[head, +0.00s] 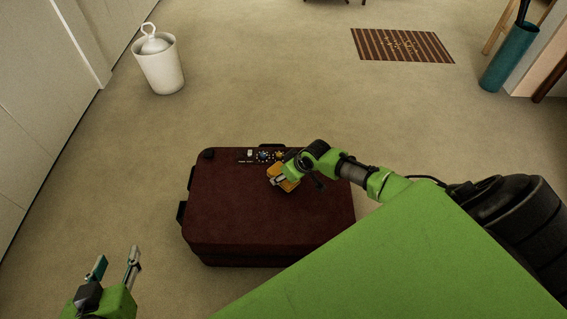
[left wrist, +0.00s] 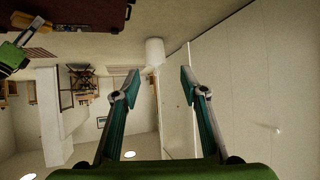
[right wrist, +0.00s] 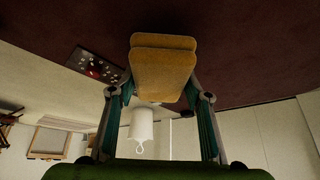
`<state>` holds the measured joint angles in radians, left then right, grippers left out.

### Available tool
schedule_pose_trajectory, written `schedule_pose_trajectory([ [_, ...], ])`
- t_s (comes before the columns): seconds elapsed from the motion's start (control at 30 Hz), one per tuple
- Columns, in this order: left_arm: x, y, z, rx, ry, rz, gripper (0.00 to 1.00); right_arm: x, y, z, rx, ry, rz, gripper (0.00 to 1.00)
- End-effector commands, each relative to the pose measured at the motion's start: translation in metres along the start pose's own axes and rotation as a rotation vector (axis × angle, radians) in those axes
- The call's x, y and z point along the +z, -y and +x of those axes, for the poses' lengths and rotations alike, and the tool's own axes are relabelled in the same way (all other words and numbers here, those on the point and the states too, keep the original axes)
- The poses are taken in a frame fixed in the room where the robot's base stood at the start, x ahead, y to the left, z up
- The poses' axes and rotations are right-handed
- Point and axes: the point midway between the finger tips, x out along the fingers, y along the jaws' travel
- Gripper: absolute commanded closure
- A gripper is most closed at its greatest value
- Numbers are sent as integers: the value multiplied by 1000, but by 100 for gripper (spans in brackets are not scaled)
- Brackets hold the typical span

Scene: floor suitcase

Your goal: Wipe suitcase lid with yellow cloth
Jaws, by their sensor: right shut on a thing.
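The dark red suitcase (head: 245,215) lies flat and closed on the floor in the head view, with stickers (head: 262,156) near its far edge. My right gripper (head: 284,181) is over the lid's upper middle, shut on the yellow cloth (head: 276,170). In the right wrist view the folded cloth (right wrist: 163,70) sits between the fingers, against or very close to the dark red lid (right wrist: 240,45); contact is not certain. My left gripper (head: 116,262) is open and empty, off the suitcase's near left side; its spread fingers (left wrist: 160,85) also show in the left wrist view.
A white lidded bin (head: 160,65) stands at the back left near the white wall. A striped mat (head: 402,45) lies at the back right, beside a teal umbrella stand (head: 509,58). The floor around the suitcase is clear.

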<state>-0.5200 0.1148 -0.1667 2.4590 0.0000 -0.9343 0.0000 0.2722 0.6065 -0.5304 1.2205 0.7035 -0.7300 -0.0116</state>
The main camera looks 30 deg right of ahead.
Motion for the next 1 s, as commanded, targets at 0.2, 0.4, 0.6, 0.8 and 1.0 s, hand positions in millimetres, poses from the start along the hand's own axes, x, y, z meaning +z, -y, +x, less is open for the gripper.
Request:
schedule_pose_trajectory([
  [0.2, 20, 3, -5, -6, 89, -1, 60, -2, 0, -4, 0, 0, 0, 75],
  [0.4, 37, 5, -11, -10, 166, -2, 60, -4, 1, -6, 0, 0, 1, 75],
  [0.6, 53, 6, -18, -14, 239, -3, 60, -5, 1, -9, 0, 0, 1, 75],
  [0.8, 69, 8, -26, -17, 312, -5, 60, -7, 1, -12, 1, 0, 1, 75],
  [1.0, 84, 10, -35, -22, 385, -7, 60, -9, 2, -15, 1, 0, 1, 75],
])
